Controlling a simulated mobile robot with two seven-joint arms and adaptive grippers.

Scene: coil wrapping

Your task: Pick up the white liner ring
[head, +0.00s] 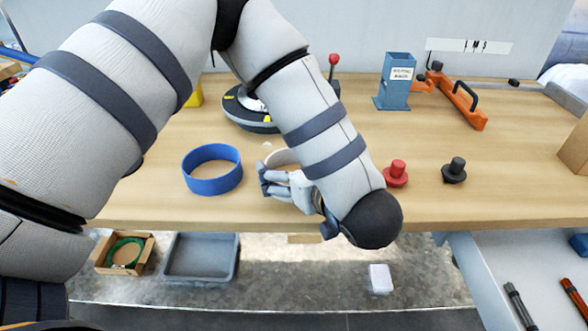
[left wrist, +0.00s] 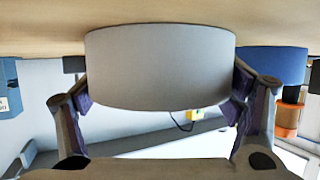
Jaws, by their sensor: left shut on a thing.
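The white liner ring (head: 284,156) is partly hidden behind my left gripper (head: 276,184) in the head view. In the left wrist view the ring (left wrist: 160,68) fills the space between the two fingers of my left gripper (left wrist: 165,100), which press on its sides. The ring is at the wooden bench top; I cannot tell whether it touches the surface. A blue ring (head: 212,170) stands just left of the gripper, apart from it, and shows at the right in the left wrist view (left wrist: 272,64). My right gripper is not in view.
Behind the ring is a dark round device (head: 246,108) with a red-knobbed lever. A red knob (head: 396,172) and a black knob (head: 454,170) stand to the right. A blue-grey holder (head: 396,82) and an orange clamp (head: 462,102) are at the back. Below are a grey bin (head: 202,272) and a cardboard box (head: 112,268).

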